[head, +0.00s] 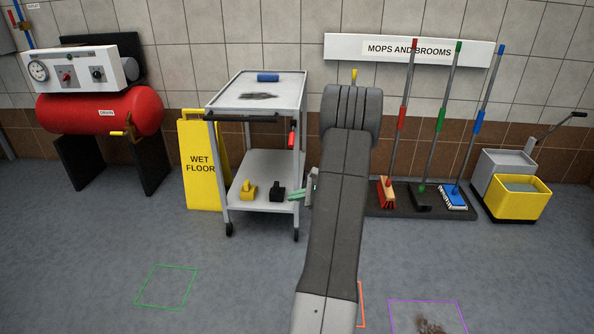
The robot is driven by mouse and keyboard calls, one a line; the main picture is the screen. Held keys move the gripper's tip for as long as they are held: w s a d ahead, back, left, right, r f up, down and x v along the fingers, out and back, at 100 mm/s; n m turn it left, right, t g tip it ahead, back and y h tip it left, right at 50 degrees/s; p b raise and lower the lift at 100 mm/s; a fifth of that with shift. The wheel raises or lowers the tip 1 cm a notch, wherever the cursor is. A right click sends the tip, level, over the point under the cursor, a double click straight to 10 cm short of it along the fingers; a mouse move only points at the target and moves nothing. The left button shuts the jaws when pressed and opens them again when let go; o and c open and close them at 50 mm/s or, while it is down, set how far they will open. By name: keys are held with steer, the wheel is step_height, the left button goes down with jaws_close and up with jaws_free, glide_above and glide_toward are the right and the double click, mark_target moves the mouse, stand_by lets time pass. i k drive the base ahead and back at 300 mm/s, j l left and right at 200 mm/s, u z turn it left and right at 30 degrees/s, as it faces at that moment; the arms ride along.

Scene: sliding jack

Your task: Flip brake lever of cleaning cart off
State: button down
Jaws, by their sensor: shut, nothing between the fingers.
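The grey cleaning cart (226,158) stands left of my arm, with a top tray, a lower shelf and small wheels. A red-gripped lever (292,139), which looks like the brake lever, hangs at the right end of the cart's dark front bar. My gripper (296,194) shows only in part, low beside the cart's right side and left of my arm. Its pale green fingers look shut and empty. It is below the red lever and apart from it. The rest of my gripper and wrist is hidden behind my arm.
A yellow wet floor sign (203,165) stands against the cart's left side. A red tank (95,112) is far left. Mops and brooms (433,140) and a yellow bucket (520,200) are right. The floor (230,285) before the cart is clear, with coloured outlines.

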mark_target(293, 123)
steer(key=i+l, duration=0.15)
steer(key=i, duration=0.3)
steer(key=i+l, duration=0.15)
steer(key=i, duration=0.25)
steer(key=i+l, duration=0.2)
steer(key=i, duration=0.25)
steer(key=j+u, duration=0.05)
